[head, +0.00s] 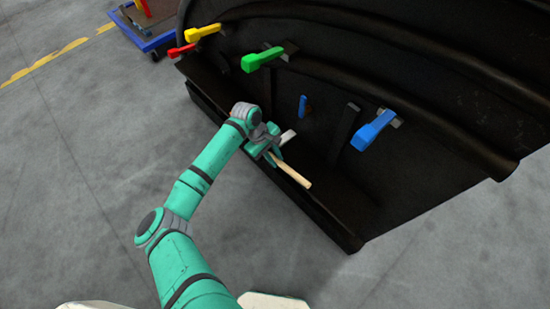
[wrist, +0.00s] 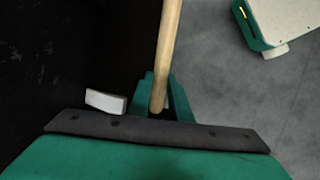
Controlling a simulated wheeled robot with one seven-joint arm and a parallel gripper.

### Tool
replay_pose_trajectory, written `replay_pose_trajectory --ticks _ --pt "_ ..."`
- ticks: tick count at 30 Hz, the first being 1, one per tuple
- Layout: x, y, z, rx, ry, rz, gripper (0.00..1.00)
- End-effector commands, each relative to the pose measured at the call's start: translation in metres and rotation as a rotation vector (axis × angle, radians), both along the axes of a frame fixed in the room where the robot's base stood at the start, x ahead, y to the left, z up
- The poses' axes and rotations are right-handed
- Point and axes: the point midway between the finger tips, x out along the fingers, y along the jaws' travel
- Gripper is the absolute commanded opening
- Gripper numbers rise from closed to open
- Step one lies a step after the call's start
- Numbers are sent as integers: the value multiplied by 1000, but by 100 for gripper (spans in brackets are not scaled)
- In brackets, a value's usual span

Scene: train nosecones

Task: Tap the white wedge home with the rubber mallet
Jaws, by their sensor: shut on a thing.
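My gripper (head: 273,156) is shut on the pale wooden handle (head: 294,175) of the mallet. In the wrist view the handle (wrist: 168,45) runs up from between the green fingers (wrist: 160,105). The mallet's head cannot be made out in either view. A small white block (wrist: 105,101), which looks like the white wedge, shows left of the fingers against the black surface, apart from the handle. In the head view it is a pale piece (head: 287,137) just up and right of my gripper. Whether it sits in a slot cannot be told.
The black nosecone (head: 440,130) stands over a dark ledge (head: 320,215) beside my gripper. Red (head: 181,51), yellow (head: 203,32), green (head: 262,59) and blue (head: 372,130) handles stick out from it. A blue cart (head: 150,42) stands far left. Grey floor (head: 80,150) is clear at left.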

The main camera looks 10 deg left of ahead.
Motion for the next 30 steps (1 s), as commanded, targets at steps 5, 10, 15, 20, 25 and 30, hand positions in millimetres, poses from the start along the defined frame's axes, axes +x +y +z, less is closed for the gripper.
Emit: replay_pose_trajectory --ticks 5,10,15,20,25,30 --pt "-7 6 0 0 0 1 0" --pt "-7 6 0 0 0 0 0" --pt "-8 7 7 0 -2 0 0" --pt "-11 9 20 0 -2 1 0" --pt "-14 12 34 0 -2 0 0" --pt "-17 14 47 0 -1 0 0"
